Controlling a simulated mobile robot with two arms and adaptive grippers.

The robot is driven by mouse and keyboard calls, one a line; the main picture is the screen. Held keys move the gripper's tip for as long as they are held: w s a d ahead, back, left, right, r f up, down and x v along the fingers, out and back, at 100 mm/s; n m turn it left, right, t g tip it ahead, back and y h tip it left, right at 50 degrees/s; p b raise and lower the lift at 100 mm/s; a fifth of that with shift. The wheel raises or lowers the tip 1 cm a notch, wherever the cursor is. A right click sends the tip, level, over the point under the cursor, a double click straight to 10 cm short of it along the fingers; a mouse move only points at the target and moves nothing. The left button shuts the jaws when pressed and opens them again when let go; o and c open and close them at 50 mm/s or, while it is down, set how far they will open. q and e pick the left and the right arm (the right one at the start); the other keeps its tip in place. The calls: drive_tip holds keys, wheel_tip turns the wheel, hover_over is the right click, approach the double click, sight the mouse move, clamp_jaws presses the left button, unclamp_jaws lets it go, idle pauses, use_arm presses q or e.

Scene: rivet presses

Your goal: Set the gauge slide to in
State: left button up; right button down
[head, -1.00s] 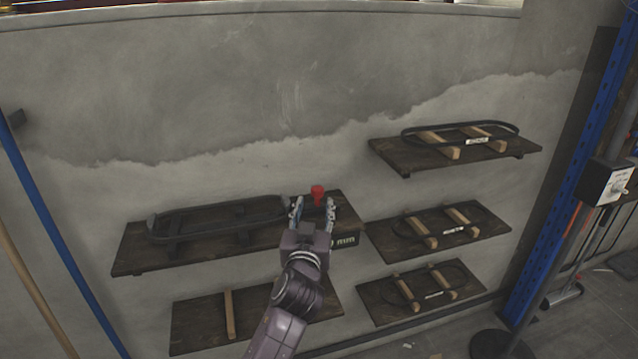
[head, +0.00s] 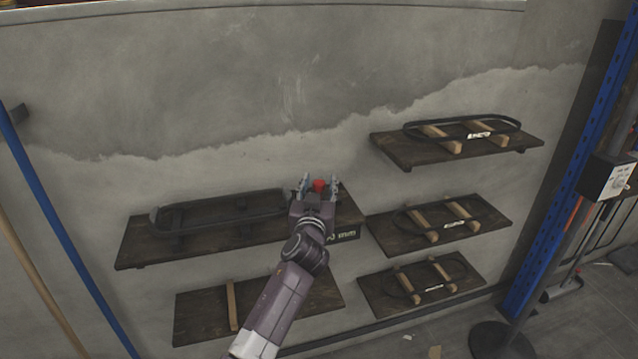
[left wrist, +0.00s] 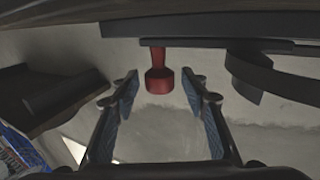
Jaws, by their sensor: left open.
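The red knob (head: 319,184) of the gauge slide shows at the right end of the middle-left shelf in the head view. It also shows in the left wrist view (left wrist: 159,72), upside down, between and just beyond the fingers. My left gripper (head: 319,186) is open, with one finger on each side of the knob in the head view. In the left wrist view the left gripper (left wrist: 158,100) has clear gaps to the knob on both sides. The slide's body is mostly hidden behind the gripper. A dark block with an "mm" label (head: 346,234) is under the shelf's right end. My right gripper is not in view.
A dark oval band (head: 222,211) lies on the middle-left shelf (head: 135,246). Several shelves with banded wooden frames hang at the right, such as the top one (head: 400,150). A lower-left shelf (head: 200,310) is beneath my arm. A blue post (head: 545,240) stands at right.

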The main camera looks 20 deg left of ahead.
use_arm(q)
clamp_jaws()
idle(0.3)
drive_tip(key=s+a, duration=0.1)
drive_tip(key=s+a+p, duration=0.1)
drive_tip(key=a, duration=0.1)
drive_tip(key=s+a+p, duration=0.1)
drive_tip(key=a, duration=0.1)
drive_tip(key=shift+s, duration=0.2)
drive_tip(key=shift+a, duration=0.2)
drive_tip(key=shift+d, duration=0.1)
